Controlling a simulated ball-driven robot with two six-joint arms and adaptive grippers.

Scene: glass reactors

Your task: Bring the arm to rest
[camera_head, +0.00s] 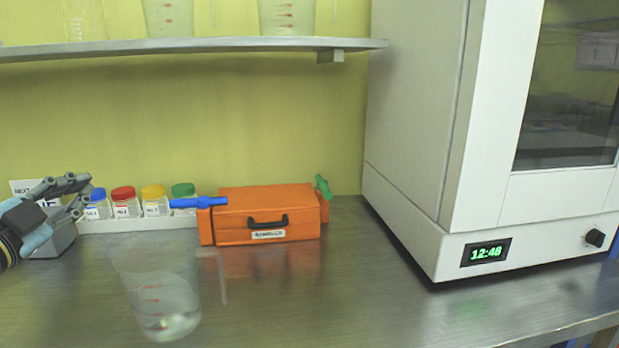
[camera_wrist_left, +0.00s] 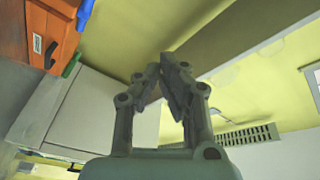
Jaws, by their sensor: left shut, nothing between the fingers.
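My left gripper (camera_head: 85,190) comes in from the left edge of the head view, raised above the bench in front of the row of jars. It is shut and empty. In the left wrist view its fingers (camera_wrist_left: 163,88) come together with nothing held, and the shelf and yellow wall lie behind them. My right gripper is in neither view.
An orange case (camera_head: 232,227) with blue and green levers stands on the bench (camera_head: 300,300). Near the front is a glass beaker (camera_head: 160,295). Several capped jars (camera_head: 125,203) stand behind. A white oven (camera_head: 415,130) fills the right. A shelf (camera_head: 200,45) hangs above.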

